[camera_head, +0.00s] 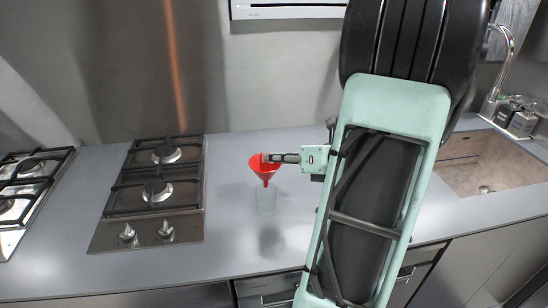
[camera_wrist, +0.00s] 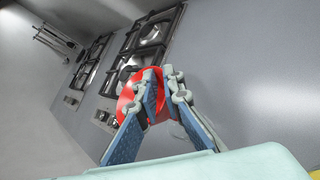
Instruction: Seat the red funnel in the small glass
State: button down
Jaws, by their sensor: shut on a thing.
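The red funnel (camera_head: 263,169) is held upright in my gripper (camera_head: 268,158), with its wide mouth up and its spout pointing down. In the wrist view the fingers (camera_wrist: 155,85) close on the rim of the red funnel (camera_wrist: 129,99). The small glass (camera_head: 266,198) is clear and stands on the grey counter, below the funnel in the head view. The spout tip appears just above or at the glass's mouth; I cannot tell whether it is inside. In the wrist view the glass is mostly hidden behind the fingers and funnel.
A gas hob (camera_head: 152,190) with black grates lies left of the glass, and another hob (camera_head: 27,190) is at the far left. A sink (camera_head: 490,172) is at the right, with jars (camera_head: 522,122) behind it. The counter (camera_head: 232,238) around the glass is clear.

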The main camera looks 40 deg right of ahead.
jog(key=shift+f+b, duration=1.95)
jog(key=shift+f, duration=1.15)
jog(key=shift+f, duration=0.1)
jog(key=c, duration=2)
grip_release()
jog(key=shift+o, duration=0.2)
jog(key=o, duration=0.4)
jog(key=shift+c, duration=0.2)
